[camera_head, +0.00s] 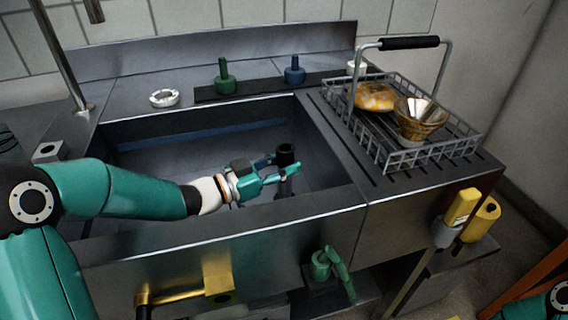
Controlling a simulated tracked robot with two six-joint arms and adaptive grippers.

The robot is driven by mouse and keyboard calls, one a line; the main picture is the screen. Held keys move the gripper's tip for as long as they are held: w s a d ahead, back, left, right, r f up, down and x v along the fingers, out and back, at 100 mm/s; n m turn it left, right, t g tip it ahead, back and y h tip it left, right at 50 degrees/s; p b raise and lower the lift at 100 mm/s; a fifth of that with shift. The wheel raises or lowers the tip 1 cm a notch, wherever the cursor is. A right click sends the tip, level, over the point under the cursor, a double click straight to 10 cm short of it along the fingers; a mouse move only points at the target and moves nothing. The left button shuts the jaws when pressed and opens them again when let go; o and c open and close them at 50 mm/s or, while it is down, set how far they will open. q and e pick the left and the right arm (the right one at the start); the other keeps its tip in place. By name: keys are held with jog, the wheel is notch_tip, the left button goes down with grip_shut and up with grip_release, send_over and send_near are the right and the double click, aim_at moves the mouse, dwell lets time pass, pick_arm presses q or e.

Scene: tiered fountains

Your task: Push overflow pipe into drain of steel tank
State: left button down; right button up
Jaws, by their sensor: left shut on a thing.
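The steel tank (320,205) is a deep rectangular basin in the middle of the view. The dark, upright overflow pipe (286,152) stands inside it towards the right. My left gripper (285,172) reaches over the tank's front from the left. Its green fingers are shut around the pipe, below its wider top. The pipe's lower end and the drain are hidden behind the tank's front wall and the gripper, so I cannot tell whether the pipe is in the drain. Only a bit of my right arm shows in the bottom right corner; its gripper is out of view.
A brass fitting (217,277) juts out in front.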

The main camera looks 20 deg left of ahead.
pick_arm(q)
jog(key=shift+f, duration=0.2)
jog(key=c, duration=0.7)
grip_release()
jog(key=shift+o, duration=0.2)
notch_tip(320, 180, up, 10)
jog(key=shift+f, duration=0.1)
